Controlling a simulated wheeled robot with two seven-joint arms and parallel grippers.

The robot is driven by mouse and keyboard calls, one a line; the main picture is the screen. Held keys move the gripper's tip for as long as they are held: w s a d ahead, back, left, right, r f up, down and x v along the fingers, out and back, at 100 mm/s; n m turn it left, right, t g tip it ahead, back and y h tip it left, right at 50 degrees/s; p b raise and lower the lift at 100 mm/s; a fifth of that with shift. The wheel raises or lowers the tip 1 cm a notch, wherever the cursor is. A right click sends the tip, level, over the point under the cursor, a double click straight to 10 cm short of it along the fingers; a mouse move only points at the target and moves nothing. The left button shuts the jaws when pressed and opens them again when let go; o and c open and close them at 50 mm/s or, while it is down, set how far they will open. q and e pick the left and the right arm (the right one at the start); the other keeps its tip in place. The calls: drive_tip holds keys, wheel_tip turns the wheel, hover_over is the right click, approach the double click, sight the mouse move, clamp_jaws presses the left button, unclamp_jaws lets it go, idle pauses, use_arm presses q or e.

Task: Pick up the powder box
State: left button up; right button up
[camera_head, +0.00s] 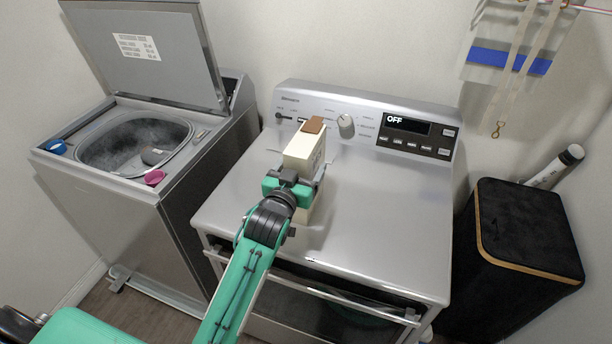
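The powder box (302,150) is a cream, upright carton with a brown cap on top. It is over the top of the front-loading machine (370,215), near the control panel. My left gripper (297,168) is at the box from the near side, with its fingers around the box's two sides. I cannot tell whether the fingers press on the box. The gripper and wrist hide the lower front of the box, so I cannot tell clearly whether its base touches the machine top. My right gripper is not in view.
A black hamper (525,235) stands right. Straps (520,60) hang on the wall. The machine top right of the box is clear.

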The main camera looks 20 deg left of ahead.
use_arm(q)
drive_tip(key=shift+w, duration=0.4)
